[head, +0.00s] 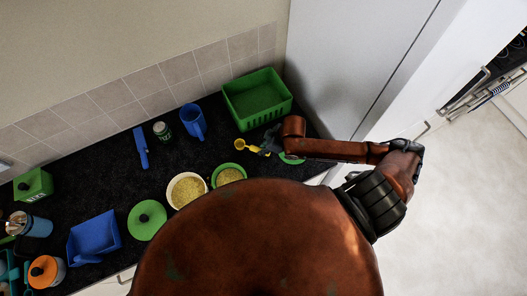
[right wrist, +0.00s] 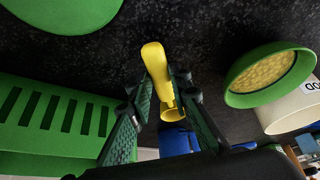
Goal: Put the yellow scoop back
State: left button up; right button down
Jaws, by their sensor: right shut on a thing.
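The yellow scoop (head: 242,145) is held by my right gripper (head: 265,143), above the dark counter, between the green basket and the green-rimmed container. In the right wrist view, the gripper (right wrist: 164,80) has its two dark green fingers closed on either side of the scoop (right wrist: 155,62). The green-rimmed container (head: 229,175) holds yellow grains. My left gripper is out of view.
A green slotted basket (head: 257,98) stands by the wall. A green lid (head: 147,220) and blue tray (head: 94,238) lie farther left. A tall cabinet borders the right.

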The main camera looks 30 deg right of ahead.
jog(key=shift+s+f, duration=0.1)
jog(key=shift+f, duration=1.3)
jog(key=c, duration=1.8)
grip_release()
jog(key=shift+f, duration=0.1)
jog(key=shift+o, duration=0.2)
jog(key=v, duration=1.2)
